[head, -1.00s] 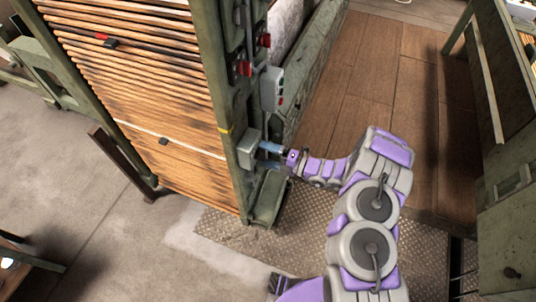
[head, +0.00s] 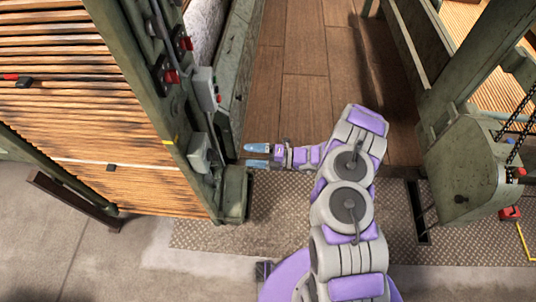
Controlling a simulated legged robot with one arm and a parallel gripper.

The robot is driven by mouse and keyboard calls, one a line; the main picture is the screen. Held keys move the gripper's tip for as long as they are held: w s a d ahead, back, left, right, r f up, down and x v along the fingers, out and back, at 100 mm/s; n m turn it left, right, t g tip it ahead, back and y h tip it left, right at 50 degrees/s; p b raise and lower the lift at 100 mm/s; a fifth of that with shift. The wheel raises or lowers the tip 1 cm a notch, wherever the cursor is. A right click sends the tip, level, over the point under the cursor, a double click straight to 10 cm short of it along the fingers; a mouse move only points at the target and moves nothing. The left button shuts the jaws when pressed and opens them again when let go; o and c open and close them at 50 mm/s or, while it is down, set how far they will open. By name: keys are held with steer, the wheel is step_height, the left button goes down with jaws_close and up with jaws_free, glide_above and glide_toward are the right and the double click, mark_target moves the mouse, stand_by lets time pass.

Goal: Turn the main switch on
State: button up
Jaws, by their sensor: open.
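My gripper (head: 251,156) is open and empty, its two blue fingers pointing left with a gap between them. To its left, a grey box (head: 199,153) is fixed low on the green post (head: 150,105), and the fingers appear apart from it. Higher on the post are two red switches, an upper one (head: 185,44) and a lower one (head: 170,76). A light grey button box (head: 205,89) with small buttons sits beside them. No label is readable, so I cannot tell which of these is the main switch. The switch's position is not clear either.
A slatted wooden panel (head: 75,115) fills the left. A patterned metal plate (head: 225,235) lies on the floor below my arm. Wooden flooring (head: 305,60) is open beyond the gripper. At right, a green machine housing (head: 465,165) has chains and a red part (head: 510,213).

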steer(key=d, duration=0.5)
steer(key=shift+s+d+p, duration=0.15)
steer(key=shift+s+p, duration=0.1)
steer(key=shift+p, duration=0.05)
steer(key=s+a+r+n+g+h, duration=0.2)
steer(key=s+r+n+g+h, duration=0.3)
steer(key=r+n, duration=0.6)
steer(key=s+a+r+n+g+h, duration=0.1)
steer(key=s+a+r+n+g, duration=0.25)
steer(key=s+r+n, duration=0.7)
steer(key=s+d+r+n+t+h, duration=0.2)
steer(key=s+d+r+n+h, duration=0.2)
steer(key=s+d+n+h, duration=0.2)
steer(key=s+d+r+n+t+h, duration=0.3)
steer(key=s+d+r+n+h, duration=0.2)
steer(key=s+d+n, duration=0.4)
steer(key=s+d+h, duration=0.1)
steer(key=s+d, duration=0.1)
steer(key=d, duration=0.2)
steer(key=shift+d+r, duration=0.15)
steer(key=shift+r, duration=0.1)
